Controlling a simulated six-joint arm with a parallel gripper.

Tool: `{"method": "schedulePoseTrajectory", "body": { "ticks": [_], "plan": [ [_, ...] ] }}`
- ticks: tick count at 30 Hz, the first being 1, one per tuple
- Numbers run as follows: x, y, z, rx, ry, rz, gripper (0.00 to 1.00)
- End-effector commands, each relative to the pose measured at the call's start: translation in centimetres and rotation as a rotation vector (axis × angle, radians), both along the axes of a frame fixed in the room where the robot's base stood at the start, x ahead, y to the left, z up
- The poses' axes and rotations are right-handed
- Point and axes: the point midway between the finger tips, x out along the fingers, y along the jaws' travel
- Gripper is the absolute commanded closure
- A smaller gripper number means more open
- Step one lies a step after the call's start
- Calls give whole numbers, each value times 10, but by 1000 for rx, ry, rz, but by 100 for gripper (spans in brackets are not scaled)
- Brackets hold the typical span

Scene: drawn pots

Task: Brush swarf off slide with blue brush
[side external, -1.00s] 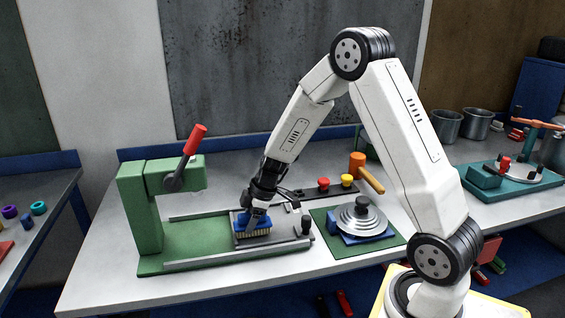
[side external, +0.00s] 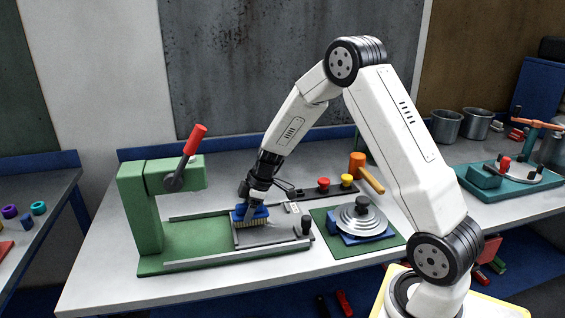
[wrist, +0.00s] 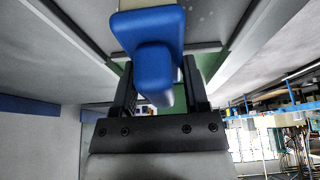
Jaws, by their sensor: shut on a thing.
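My gripper (side external: 253,201) is shut on the blue brush (side external: 247,213) in the side external view. The brush has a blue block and pale bristles pointing down. It is over the back left part of the grey slide (side external: 270,234), with the bristles at or very near its surface; I cannot tell if they touch. In the wrist view the blue brush (wrist: 152,60) sits between the two dark fingers of my gripper (wrist: 160,85) and hides much of the slide. No swarf can be made out clearly on the slide.
A green press with a red-handled lever (side external: 195,140) stands left of the slide, its green base (side external: 190,245) under the rails. Right of it are a round metal chuck (side external: 361,215) on a green mat, an orange mallet (side external: 358,165), and red and yellow buttons (side external: 346,180).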

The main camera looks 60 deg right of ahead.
Motion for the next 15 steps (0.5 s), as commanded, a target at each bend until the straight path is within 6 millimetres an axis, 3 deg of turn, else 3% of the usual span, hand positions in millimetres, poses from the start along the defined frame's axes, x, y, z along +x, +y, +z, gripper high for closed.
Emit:
{"method": "schedulePoseTrajectory", "body": {
  "ticks": [15],
  "plan": [
    [23, -23, -2, 0, -2, -2, 89]
  ]
}}
